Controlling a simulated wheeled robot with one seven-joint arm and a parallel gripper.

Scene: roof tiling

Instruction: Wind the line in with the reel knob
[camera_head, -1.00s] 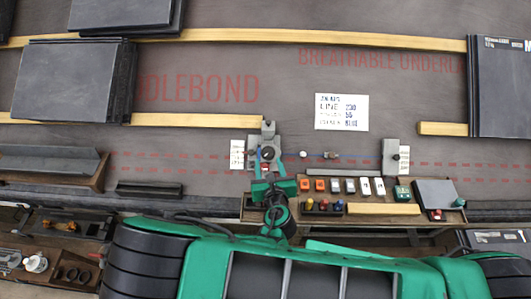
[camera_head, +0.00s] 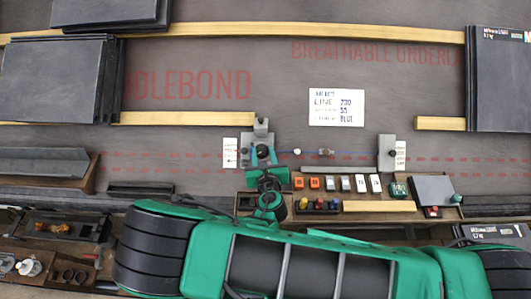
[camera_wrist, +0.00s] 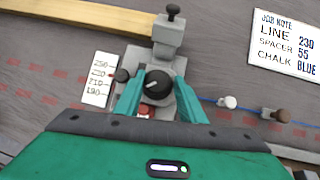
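A grey reel block (camera_head: 262,130) stands at the left end of a thin blue line (camera_head: 350,154). In the wrist view, the block (camera_wrist: 168,50) carries a large round black knob (camera_wrist: 158,83) with a white mark, apparently the reel knob. A smaller dark knob (camera_wrist: 122,75) sits to its left and another black knob (camera_wrist: 173,10) at the far end. My gripper (camera_wrist: 158,92) is open, its green fingers on either side of the large knob with gaps visible. A white bead (camera_wrist: 229,102) and a brownish piece (camera_wrist: 275,114) sit along the line.
A grey post (camera_head: 388,153) stands at the line's right end. A job note (camera_head: 336,107) reads line 230, spacer 55, chalk blue. A number card (camera_wrist: 98,79) lies left of the block. A tray (camera_head: 450,213) of small parts lies nearer me; timber battens (camera_head: 300,32) lie beyond.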

